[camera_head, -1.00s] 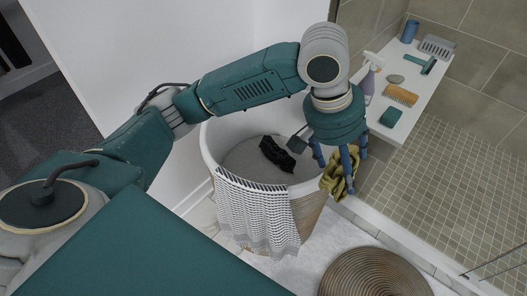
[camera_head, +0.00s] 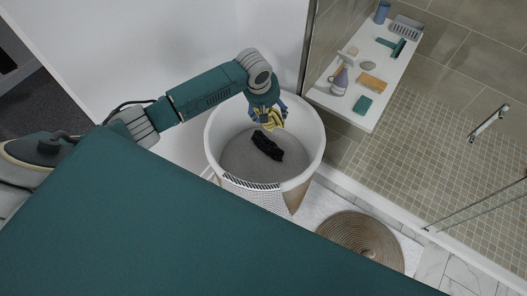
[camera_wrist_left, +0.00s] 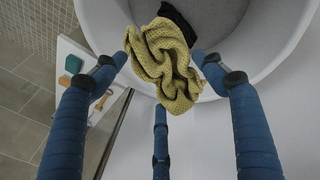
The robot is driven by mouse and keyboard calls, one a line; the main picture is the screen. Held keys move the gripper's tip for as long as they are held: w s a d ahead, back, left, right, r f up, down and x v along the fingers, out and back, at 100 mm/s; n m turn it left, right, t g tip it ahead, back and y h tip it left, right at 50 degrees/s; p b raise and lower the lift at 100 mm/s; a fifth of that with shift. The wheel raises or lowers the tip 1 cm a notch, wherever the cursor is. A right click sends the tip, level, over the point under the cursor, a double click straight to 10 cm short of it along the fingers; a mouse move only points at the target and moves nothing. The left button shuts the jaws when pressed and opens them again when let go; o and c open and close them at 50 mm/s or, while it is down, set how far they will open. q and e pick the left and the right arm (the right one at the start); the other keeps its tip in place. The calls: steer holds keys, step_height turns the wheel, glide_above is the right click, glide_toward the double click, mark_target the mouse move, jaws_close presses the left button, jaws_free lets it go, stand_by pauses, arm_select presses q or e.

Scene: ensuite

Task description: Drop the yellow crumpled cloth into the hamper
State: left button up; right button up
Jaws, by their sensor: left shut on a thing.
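The yellow crumpled cloth (camera_head: 272,119) hangs from my left gripper (camera_head: 268,115), over the far part of the hamper's opening. In the left wrist view the cloth (camera_wrist_left: 163,65) is bunched between the blue fingers (camera_wrist_left: 160,95). The hamper (camera_head: 214,148) is a round white-rimmed basket with a grey inside. A black crumpled cloth (camera_head: 267,145) lies inside on its floor. A patterned white cloth (camera_head: 255,193) hangs over the hamper's near rim. My right gripper is in neither current view.
A white shelf (camera_head: 340,104) to the right holds a spray bottle (camera_head: 339,80), brushes, a sponge and other items. A round woven lid (camera_head: 360,240) lies on the floor right of the hamper. A glass shower screen stands beside the hamper.

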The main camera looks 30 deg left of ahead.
arm_select(q)
steer(key=shift+s+a+n+p, duration=0.15)
steer(key=shift+a+p, duration=0.1)
steer(key=shift+a, duration=0.3)
steer(key=shift+s+a+n+p, duration=0.1)
steer(key=shift+a+n+p, duration=0.1)
steer(key=shift+a, duration=0.3)
steer(key=shift+a+f, duration=0.15)
steer(key=shift+f, duration=0.15)
step_height(320, 180, down, 6)
steer(key=b, duration=0.8)
arm_select(e)
step_height(320, 180, down, 7)
steer(key=s, duration=0.2)
steer(key=shift+d, duration=0.2)
arm_select(q)
steer(key=shift+r, duration=0.1)
arm_select(e)
steer(key=shift+r, duration=0.15)
arm_select(q)
steer(key=o, duration=1.1)
